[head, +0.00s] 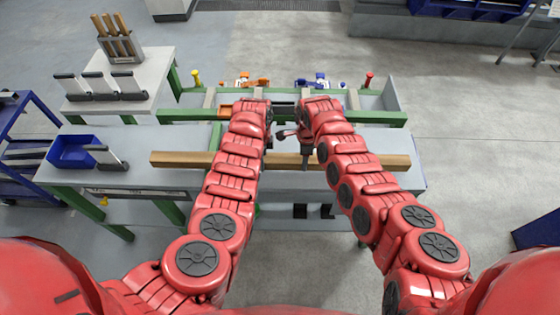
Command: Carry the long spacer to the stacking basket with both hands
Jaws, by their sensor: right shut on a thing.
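The long spacer (180,159) is a long wooden bar lying left to right across the grey table, below both my arms. It looks level; I cannot tell whether it touches the table. My right gripper (305,163) is dark and points down, shut on the spacer right of its middle. Behind the spacer is a green-railed frame (384,118) with grey walls, which looks like the stacking basket. My arms hide part of its front rail.
The grey table (130,142) carries a blue bin (72,152) and a black-handled tool at left. A side table (150,72) holds a block with wooden handles and several black-handled pieces. Yellow and red posts and orange and blue clamps stand along the back. Floor at right is open.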

